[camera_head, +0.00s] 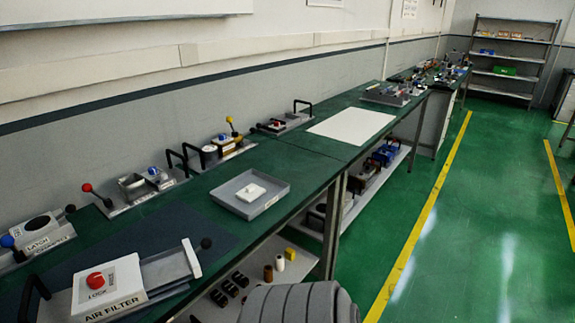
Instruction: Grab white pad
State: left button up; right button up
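A small white pad (251,192) with a raised middle lies in a shallow grey tray (232,207). The tray sits near the front edge of the green-topped workbench (210,180), and the pad lies flat near its middle. A larger flat white sheet (351,125) lies farther back on the bench top. Neither of my grippers is in view, and nothing touches the pad.
An AIR FILTER box (108,288) with a red knob stands at the front left. Levered fixtures (133,186) line the wall. A lower shelf (270,254) holds small parts. The green floor (470,220) to the right is clear.

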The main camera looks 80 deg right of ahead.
aim_at(250, 193)
jog(key=z, duration=2.6)
jog(key=k, duration=0.3)
jog(key=z, duration=1.05)
jog(key=k, duration=1.05)
jog(key=z, duration=0.8)
jog(key=i, duration=1.75)
jog(key=u, duration=0.2)
jog(key=i, duration=1.5)
jog(key=u, duration=0.75)
jog(key=i, duration=0.95)
jog(key=u, duration=1.65)
jog(key=i, duration=0.95)
jog(key=u, duration=0.85)
